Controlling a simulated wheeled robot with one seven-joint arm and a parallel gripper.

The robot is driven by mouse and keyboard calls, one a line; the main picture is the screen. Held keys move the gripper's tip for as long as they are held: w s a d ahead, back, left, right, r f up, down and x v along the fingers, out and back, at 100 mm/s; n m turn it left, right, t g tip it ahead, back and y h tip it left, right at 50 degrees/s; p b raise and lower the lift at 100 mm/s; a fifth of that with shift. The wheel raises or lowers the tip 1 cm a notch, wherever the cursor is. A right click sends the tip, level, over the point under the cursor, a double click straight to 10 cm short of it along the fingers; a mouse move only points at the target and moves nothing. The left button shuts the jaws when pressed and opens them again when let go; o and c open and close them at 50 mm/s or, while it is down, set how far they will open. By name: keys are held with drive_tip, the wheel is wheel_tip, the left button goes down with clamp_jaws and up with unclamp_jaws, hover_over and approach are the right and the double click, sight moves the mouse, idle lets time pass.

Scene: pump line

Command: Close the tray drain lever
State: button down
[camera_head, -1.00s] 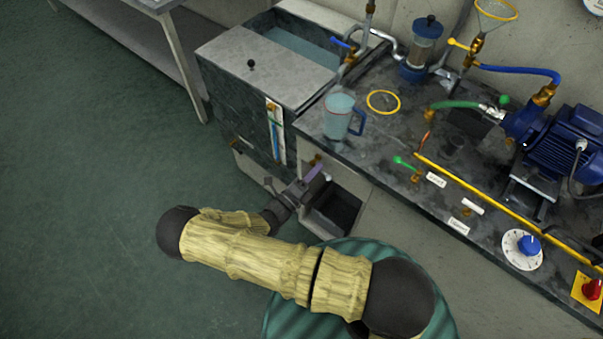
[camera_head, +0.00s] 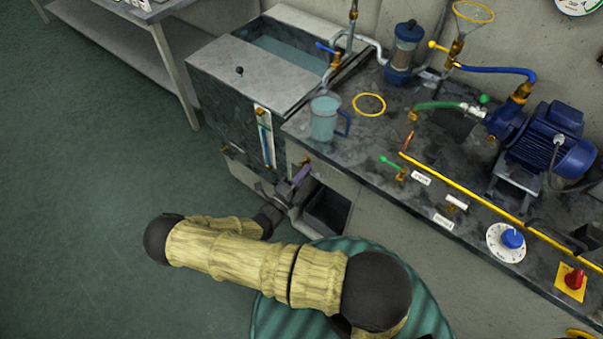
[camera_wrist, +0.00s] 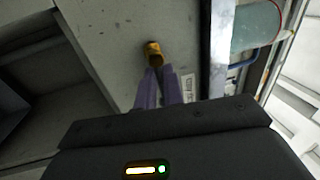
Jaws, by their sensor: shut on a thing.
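A small brass fitting (camera_head: 306,160) sits on the bench's front face, just below the worktop edge beside the tank; I take it for the tray drain. It also shows in the wrist view (camera_wrist: 153,48), above my fingertips. My gripper (camera_head: 303,171) reaches it from below, with two purple fingers close together. In the wrist view my gripper (camera_wrist: 157,70) is shut on the lower end of this brass piece, the drain lever. The lever's handle is mostly hidden between the fingers, so its angle cannot be told.
An open grey bin (camera_head: 327,211) stands under the bench, right of my gripper. A water tank (camera_head: 225,125) is to the left. A clear jug (camera_head: 325,118) stands near the worktop (camera_head: 365,150) edge above. The floor at left is clear.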

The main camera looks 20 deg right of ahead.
drive_tip(key=c, duration=1.5)
unclamp_jaws()
drive_tip(key=shift+c, duration=0.2)
drive_tip(key=shift+a, duration=0.15)
drive_tip(key=b+v, duration=0.2)
drive_tip(key=v, duration=1.5)
drive_tip(key=shift+f, duration=0.1)
